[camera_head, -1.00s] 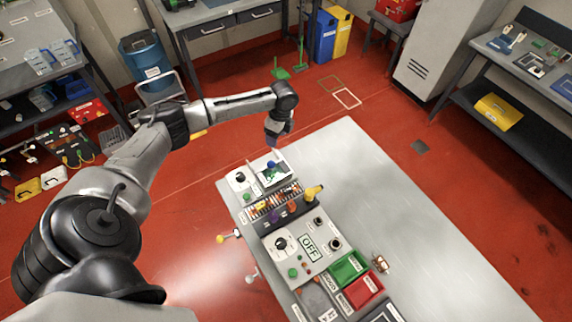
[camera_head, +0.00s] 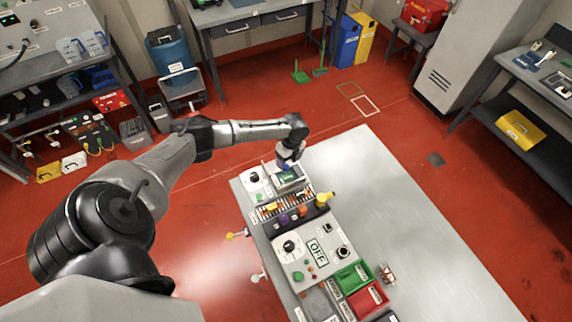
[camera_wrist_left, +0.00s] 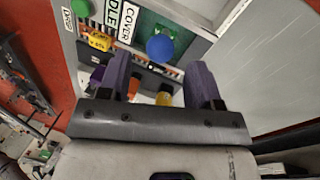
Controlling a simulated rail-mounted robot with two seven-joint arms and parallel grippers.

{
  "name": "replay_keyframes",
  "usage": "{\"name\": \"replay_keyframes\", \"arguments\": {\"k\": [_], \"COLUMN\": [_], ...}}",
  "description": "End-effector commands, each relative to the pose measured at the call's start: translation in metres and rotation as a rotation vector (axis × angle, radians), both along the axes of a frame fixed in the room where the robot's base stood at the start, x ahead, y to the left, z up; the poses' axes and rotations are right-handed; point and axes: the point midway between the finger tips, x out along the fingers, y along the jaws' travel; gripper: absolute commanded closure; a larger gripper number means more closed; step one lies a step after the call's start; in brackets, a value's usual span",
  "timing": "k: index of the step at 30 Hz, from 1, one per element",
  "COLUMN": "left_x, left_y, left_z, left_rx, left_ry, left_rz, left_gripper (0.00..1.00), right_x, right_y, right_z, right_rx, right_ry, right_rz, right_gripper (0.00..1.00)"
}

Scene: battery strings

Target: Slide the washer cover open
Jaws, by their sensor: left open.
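The washer (camera_head: 256,178) is the light-coloured unit at the far end of the bench row. In the left wrist view a blue round knob (camera_wrist_left: 160,48) stands beside the "COVER" label (camera_wrist_left: 127,22), with a green surface (camera_wrist_left: 146,22) behind it. I cannot tell how far the cover is open. My left gripper (camera_head: 287,164) is over the washer in the head view and partly hides it. Its two purple fingers (camera_wrist_left: 160,66) are apart, with nothing held between them. The knob appears just beyond the fingertips, between their lines. My right gripper is not in view.
A rack with yellow, purple and orange pieces (camera_head: 282,217) stands close to the washer. Beyond it are a panel with an "OFF" display (camera_head: 318,252), a green bin (camera_head: 353,274) and a red bin (camera_head: 368,297). The grey tabletop (camera_head: 400,215) to the right is mostly clear.

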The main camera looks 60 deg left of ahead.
Motion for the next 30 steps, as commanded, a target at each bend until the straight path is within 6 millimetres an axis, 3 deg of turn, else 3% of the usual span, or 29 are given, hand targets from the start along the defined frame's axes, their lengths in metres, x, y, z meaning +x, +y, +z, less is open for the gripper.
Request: {"name": "replay_keyframes", "arguments": {"k": [9, 21, 30], "left_x": [-0.006, -0.006, -0.006], "left_y": [-0.001, -0.001, -0.001], "left_z": [-0.03, -0.034, -0.034], "left_rx": [-0.001, 0.0, 0.0], "left_ry": [0.001, -0.001, 0.0], "left_rz": [0.0, 0.0, 0.0], "left_gripper": [0.42, 0.42, 0.69], "right_x": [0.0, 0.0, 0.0], "right_y": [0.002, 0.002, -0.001], "right_z": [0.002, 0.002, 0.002], "right_rx": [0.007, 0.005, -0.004], "right_ry": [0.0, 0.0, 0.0], "right_rz": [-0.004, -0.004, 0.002], "right_gripper": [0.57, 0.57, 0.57]}}
